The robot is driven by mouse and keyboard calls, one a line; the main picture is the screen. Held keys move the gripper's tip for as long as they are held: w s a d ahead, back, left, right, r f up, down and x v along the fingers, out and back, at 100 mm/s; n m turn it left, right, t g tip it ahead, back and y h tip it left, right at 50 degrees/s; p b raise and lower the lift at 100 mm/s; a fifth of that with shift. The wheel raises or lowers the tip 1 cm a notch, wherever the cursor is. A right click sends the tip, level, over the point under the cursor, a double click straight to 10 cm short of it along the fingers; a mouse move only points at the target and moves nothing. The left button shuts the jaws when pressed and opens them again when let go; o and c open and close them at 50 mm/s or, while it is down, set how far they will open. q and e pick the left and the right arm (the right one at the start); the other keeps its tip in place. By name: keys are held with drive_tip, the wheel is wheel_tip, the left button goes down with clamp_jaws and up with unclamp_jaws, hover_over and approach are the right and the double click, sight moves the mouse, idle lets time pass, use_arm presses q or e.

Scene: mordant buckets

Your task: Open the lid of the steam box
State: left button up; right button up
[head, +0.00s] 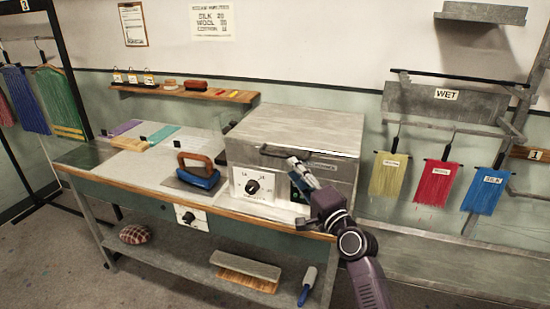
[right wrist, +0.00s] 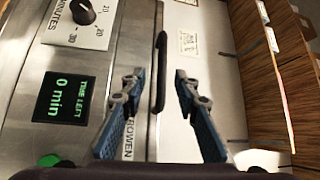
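The steam box (head: 300,140) is a grey metal box on the workbench with its lid (head: 305,122) shut. A dark bar handle (head: 275,153) runs along the lid's front edge. The handle also shows in the right wrist view (right wrist: 161,70), between and beyond my fingertips. My right gripper (head: 300,168) is in front of the box, just below the handle. In the right wrist view my right gripper (right wrist: 158,82) is open, with a finger on each side of the handle's line and no visible contact. My left gripper is not in view.
The box front has a minutes dial (head: 253,186) and a display (right wrist: 66,98) reading 0 min. An iron (head: 197,172) stands left of the box on the bench (head: 110,172). A shelf (head: 185,93) hangs behind. Coloured yarn hanks, one red (head: 446,187), hang at right.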

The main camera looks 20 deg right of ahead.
sight(283, 156)
drive_tip(key=shift+p+x, duration=0.35)
drive_tip(key=shift+x, duration=3.45)
drive_tip(key=shift+r, duration=0.15)
clamp_jaws()
